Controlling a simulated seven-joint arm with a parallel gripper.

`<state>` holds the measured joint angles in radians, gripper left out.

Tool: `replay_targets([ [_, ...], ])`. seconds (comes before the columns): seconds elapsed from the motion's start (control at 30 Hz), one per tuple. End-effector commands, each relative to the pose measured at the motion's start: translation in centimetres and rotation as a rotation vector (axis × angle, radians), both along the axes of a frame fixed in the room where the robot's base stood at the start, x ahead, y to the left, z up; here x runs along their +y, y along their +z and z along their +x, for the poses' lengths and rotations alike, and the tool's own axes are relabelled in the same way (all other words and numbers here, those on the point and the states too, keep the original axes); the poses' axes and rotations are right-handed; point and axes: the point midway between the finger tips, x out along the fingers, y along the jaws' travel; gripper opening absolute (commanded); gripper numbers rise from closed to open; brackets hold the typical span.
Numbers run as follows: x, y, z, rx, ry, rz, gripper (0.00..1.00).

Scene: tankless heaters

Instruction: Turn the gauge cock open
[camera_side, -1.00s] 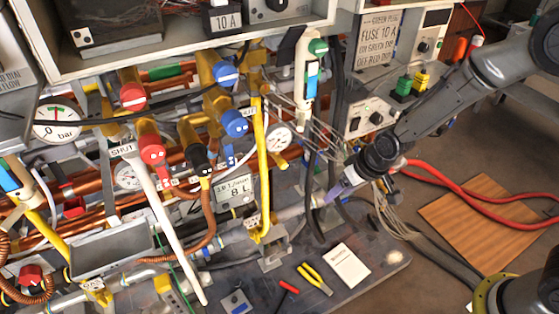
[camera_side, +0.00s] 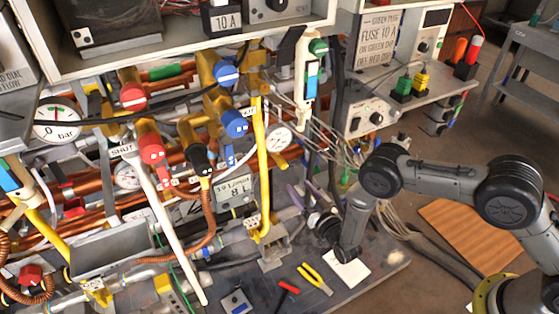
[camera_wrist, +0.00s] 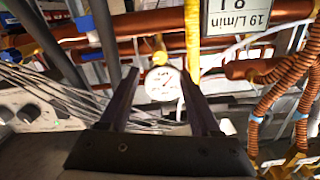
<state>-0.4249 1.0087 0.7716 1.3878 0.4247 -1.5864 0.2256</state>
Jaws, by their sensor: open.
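A small round white gauge (camera_side: 279,139) sits behind the yellow-handled pipe in the side view. In the wrist view the gauge (camera_wrist: 162,84) shows between my fingers, farther off. A small brass fitting (camera_wrist: 160,56) joins the gauge to the copper pipe above; it may be the gauge cock. I cannot make out its handle or which way it is turned. My gripper (camera_side: 304,190) is open and empty, below and right of the gauge in the side view. Its two dark fingers (camera_wrist: 158,80) are spread on either side of the gauge in the wrist view, apparently not touching anything.
A yellow pipe (camera_wrist: 193,40) runs close beside the right finger. Thin grey wires (camera_wrist: 60,85) crowd the left side. A flow display (camera_side: 232,190) stands left of my gripper. Yellow pliers (camera_side: 315,278) and a white card (camera_side: 350,268) lie on the bench below.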

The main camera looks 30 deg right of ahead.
Motion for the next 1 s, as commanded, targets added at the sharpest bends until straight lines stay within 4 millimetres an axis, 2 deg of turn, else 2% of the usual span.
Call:
replay_targets([
  [0.17, -0.1, 0.3, 1.4, -0.013, -0.002, 0.003, 0.64],
  [0.7, -0.1, 0.3, 11.3, -0.012, -0.002, 0.002, 0.64],
  [0.83, -0.1, 0.2, 12.8, -0.009, -0.002, 0.001, 0.64],
  [1.0, -0.1, 0.2, 13.7, -0.008, -0.001, 0.001, 0.64],
])
